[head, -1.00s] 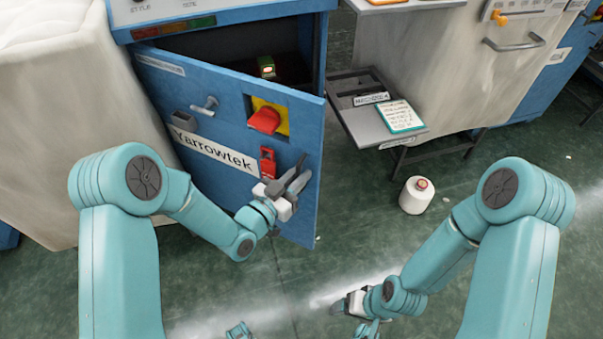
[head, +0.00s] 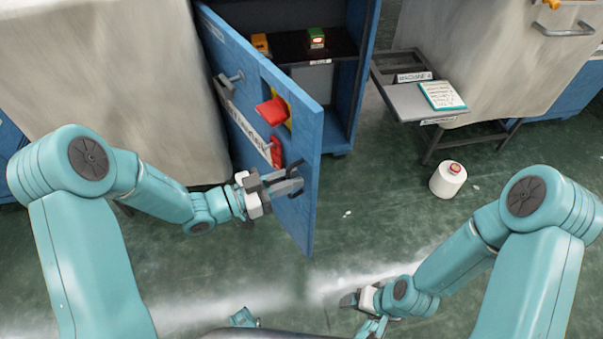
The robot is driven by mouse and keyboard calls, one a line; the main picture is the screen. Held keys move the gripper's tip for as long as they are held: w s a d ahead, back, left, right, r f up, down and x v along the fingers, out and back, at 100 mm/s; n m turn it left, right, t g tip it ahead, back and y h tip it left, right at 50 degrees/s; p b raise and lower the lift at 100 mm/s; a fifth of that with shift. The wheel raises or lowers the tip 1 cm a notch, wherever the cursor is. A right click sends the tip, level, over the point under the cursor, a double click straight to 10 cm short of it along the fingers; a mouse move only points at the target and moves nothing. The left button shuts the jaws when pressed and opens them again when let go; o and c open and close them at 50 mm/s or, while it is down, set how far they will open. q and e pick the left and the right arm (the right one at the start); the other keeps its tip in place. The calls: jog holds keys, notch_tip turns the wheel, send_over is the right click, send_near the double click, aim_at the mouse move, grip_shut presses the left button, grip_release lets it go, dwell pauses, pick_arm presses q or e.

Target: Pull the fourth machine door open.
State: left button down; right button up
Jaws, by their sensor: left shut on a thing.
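The blue machine door (head: 302,130) stands wide open, swung out towards me on the left of the blue machine cabinet (head: 362,75). It bears a red knob (head: 272,112), a small red latch (head: 276,152) and a metal T-shaped handle (head: 230,80). My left gripper (head: 284,185) is at the lower free edge of the door, shut on a dark door handle that its fingers mostly hide. My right gripper (head: 356,300) hangs low over the floor, apart from the door; its fingers are too small and dark to tell open from shut.
The floor before the door is clear.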

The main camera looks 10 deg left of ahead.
pick_arm(q)
jog(key=v, duration=0.7)
jog(key=shift+s, duration=0.25)
jog(key=shift+a, duration=0.1)
jog(key=c, duration=1.3)
grip_release()
jog(key=shift+p+v, duration=1.35)
jog(key=shift+v, duration=6.8)
jog(key=shift+w+f, duration=0.1)
jog(key=shift+w, duration=0.05)
